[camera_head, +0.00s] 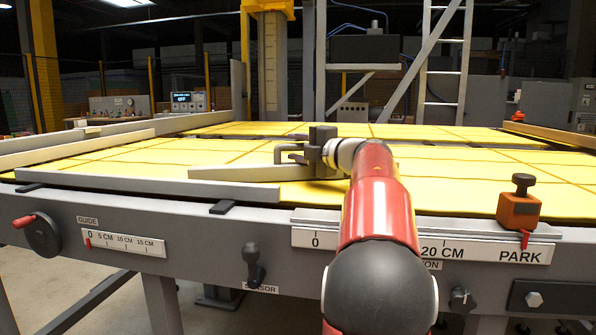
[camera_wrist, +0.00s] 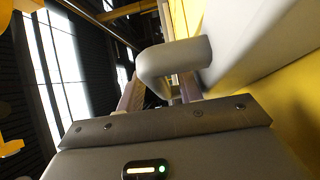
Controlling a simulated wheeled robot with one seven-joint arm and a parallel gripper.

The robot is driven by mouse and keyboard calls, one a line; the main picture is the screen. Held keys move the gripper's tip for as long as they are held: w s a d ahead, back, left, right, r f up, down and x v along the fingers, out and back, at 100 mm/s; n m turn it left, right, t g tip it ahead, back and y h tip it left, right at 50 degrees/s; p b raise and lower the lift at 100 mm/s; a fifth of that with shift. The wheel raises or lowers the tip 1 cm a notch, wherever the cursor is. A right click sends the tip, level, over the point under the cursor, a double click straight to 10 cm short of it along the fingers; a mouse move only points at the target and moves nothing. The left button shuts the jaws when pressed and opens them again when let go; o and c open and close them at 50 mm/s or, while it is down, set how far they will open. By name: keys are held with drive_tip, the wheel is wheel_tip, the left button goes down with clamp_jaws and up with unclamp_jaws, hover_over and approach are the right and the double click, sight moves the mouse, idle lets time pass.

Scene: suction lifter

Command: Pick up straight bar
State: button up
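A pale straight bar (camera_head: 245,173) lies on the yellow tabletop (camera_head: 150,155) near its front edge. I see nothing clearly held.
A grey rail (camera_head: 120,182) runs along the front left edge. Long pale rails (camera_head: 75,146) lie at the left. An orange block with a black knob (camera_head: 518,205) sits at the front right by PARK. The yellow surface at the right (camera_head: 460,165) is clear.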

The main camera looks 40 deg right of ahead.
clamp_jaws()
wheel_tip(320, 180, up, 10)
drive_tip(key=shift+r+p, duration=0.1)
drive_tip(key=shift+p, duration=0.5)
